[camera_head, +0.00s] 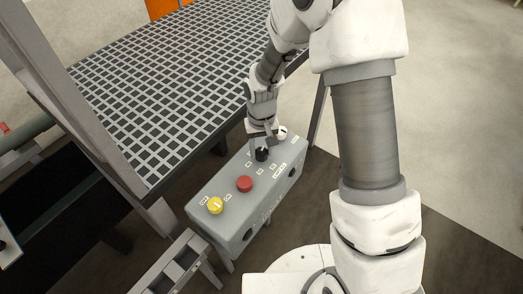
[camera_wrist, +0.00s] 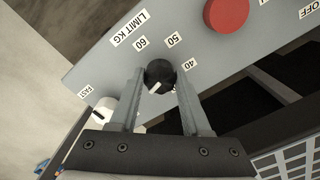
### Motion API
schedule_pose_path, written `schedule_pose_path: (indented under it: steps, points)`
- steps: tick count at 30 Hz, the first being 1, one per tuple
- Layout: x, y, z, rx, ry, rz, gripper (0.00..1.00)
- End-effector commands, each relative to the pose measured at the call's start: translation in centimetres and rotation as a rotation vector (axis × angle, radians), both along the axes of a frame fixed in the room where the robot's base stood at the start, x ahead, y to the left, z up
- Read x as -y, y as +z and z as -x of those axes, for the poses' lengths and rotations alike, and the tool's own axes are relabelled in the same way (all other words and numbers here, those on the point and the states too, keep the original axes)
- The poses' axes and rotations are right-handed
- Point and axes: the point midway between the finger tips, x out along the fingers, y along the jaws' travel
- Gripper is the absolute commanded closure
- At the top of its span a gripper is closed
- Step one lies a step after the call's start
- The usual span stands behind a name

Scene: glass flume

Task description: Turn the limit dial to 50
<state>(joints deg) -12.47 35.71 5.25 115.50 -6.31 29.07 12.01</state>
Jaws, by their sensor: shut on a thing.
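The limit dial is a black round knob (camera_wrist: 160,72) with a short white mark, seen on its lower-left side in the wrist view, away from the 50 label. The label "LIMIT KG" (camera_wrist: 130,29) and the labels 60 (camera_wrist: 140,43), 50 (camera_wrist: 173,39) and 40 (camera_wrist: 190,64) are printed around it. My gripper (camera_wrist: 160,82) has one finger on each side of the knob and is shut on it. In the head view, my gripper (camera_head: 262,145) comes down from above onto the dial (camera_head: 262,155).
The dial sits on a grey control box (camera_head: 225,222). A red button (camera_head: 244,184) and a yellow knob (camera_head: 215,205) lie to its left, and a white knob (camera_head: 282,132) stands close on its right. A grated platform (camera_head: 170,80) rises behind the box.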

Motion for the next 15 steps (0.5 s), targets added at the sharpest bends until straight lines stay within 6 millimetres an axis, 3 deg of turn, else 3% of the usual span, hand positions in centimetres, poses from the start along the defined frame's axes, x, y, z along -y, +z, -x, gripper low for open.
schedule_pose_path:
  steps: [15]
  points:
    - [-0.02,0.06,-0.05,0.002,0.25,0.0,1.0]
